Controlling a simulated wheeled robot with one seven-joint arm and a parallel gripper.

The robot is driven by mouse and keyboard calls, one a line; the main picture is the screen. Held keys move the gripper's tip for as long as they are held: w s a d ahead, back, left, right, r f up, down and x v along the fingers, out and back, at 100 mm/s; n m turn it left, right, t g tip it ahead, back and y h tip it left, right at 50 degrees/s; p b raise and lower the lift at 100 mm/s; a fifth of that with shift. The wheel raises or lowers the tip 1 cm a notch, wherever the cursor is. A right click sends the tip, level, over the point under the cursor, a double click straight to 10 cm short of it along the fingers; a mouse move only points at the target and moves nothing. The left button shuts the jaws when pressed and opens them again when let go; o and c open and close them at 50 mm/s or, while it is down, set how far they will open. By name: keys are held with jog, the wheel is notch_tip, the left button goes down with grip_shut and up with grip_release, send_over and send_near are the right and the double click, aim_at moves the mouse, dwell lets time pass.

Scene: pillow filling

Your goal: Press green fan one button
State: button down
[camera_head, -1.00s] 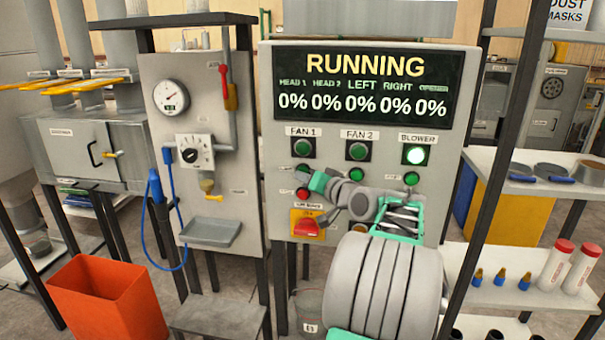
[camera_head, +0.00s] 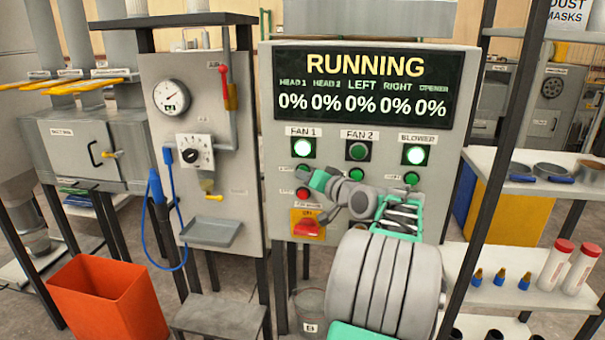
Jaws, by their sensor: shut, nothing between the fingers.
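The control panel (camera_head: 264,110) has a FAN 1 label with a lamp (camera_head: 302,148) under it, glowing white-green. Below the lamp is the small green FAN 1 button (camera_head: 301,169), partly hidden by my gripper (camera_head: 314,180). My gripper is shut and empty, with its tip at the panel just below right of that button. I cannot tell whether it touches the button. A red button (camera_head: 302,194) sits right below.
The FAN 2 lamp (camera_head: 358,150) is dark green; the BLOWER lamp (camera_head: 415,155) is lit. A red rotary switch on a yellow plate (camera_head: 307,226) sits under my gripper. The screen (camera_head: 362,82) reads RUNNING. An orange bin (camera_head: 108,300) stands at lower left.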

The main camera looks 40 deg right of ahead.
jog(key=shift+s, duration=0.1)
jog(key=shift+s+a+b, duration=0.45)
jog(key=shift+a+b, duration=0.05)
jog(key=shift+a, duration=0.2)
jog(key=s+a+b, duration=0.1)
jog(key=a, duration=0.1)
jog(key=s+a+b, duration=0.1)
jog(key=s+a, duration=0.1)
dwell(0.7)
